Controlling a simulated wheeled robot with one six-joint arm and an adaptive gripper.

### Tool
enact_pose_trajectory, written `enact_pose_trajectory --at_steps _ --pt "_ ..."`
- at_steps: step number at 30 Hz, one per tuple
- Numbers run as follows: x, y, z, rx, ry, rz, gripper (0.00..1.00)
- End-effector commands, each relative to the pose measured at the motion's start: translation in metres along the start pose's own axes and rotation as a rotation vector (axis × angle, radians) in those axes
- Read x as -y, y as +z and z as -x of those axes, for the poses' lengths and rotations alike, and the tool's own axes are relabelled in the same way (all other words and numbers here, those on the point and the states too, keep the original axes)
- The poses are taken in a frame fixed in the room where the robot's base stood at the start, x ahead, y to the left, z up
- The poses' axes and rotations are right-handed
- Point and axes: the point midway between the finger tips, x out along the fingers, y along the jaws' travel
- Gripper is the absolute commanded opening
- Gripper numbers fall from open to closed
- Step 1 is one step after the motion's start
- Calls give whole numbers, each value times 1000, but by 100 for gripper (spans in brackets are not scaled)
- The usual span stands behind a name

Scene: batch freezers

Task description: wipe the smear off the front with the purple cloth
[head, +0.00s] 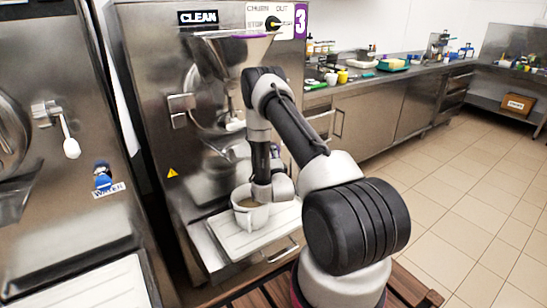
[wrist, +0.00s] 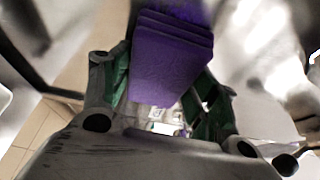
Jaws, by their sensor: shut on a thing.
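The purple cloth (wrist: 172,62) is folded in layers and fills the upper middle of the wrist view. My gripper (wrist: 160,100) is shut on it, with a grey and green finger on each side. In the head view my arm reaches in front of the steel batch freezer (head: 150,60) marked 3, and hides part of its front. My gripper is mostly hidden there behind my own arm. I cannot make out a smear on the visible part of the front.
A white pail (head: 243,218) stands on the freezer's white drip tray (head: 228,246), close to my arm. Another freezer (head: 45,215) with a white-knobbed handle is at the left. A counter (head: 365,110) with small items runs behind. The tiled floor (head: 480,200) at right is clear.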

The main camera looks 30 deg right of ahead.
Motion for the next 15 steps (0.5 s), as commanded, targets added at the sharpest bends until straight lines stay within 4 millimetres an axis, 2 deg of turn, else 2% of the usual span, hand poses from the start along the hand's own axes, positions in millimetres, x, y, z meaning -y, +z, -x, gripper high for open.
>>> enact_pose_trajectory --at_steps 15 --pt "-1 32 16 1 0 0 41"
